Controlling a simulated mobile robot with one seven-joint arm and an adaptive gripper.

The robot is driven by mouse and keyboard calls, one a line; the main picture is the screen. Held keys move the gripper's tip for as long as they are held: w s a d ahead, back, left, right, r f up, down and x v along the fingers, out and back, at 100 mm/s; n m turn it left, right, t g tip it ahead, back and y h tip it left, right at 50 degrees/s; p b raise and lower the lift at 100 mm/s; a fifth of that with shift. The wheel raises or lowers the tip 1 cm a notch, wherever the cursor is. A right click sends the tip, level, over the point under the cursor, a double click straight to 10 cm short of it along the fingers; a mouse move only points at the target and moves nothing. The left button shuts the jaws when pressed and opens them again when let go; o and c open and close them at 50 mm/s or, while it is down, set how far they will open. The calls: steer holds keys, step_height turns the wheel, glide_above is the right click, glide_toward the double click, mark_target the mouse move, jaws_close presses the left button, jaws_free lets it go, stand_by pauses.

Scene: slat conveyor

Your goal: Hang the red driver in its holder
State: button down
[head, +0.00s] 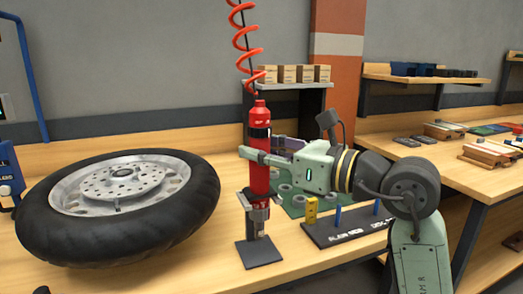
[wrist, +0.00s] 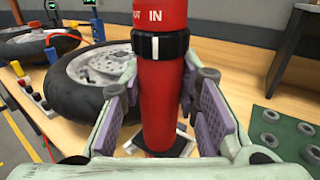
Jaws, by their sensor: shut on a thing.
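The red driver (head: 260,178) stands upright under a coiled red hose. It has a black band near its upper part, which also shows in the wrist view (wrist: 158,100). My gripper (head: 262,158) is shut on the driver's body, with a finger on each side in the wrist view (wrist: 163,105). The holder (head: 260,252) has a dark square base plate on the bench and a grey metal bracket just above it. The driver's lower end is at the bracket; whether it is seated in it or just in front, I cannot tell.
A large black tyre on a metal wheel (head: 118,200) lies close on the left. A dark labelled rack (head: 345,226) and a green mat with grey rings (head: 295,200) are on the right. Small cartons (head: 292,74) stand on a shelf behind.

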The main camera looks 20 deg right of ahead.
steer(key=shift+f+b, duration=0.3)
steer(key=shift+b, duration=0.05)
stand_by(0.6)
steer(key=c, duration=1.2)
jaws_free()
steer(key=shift+o, duration=0.2)
steer(key=shift+f, duration=0.1)
steer(key=v, duration=1.2)
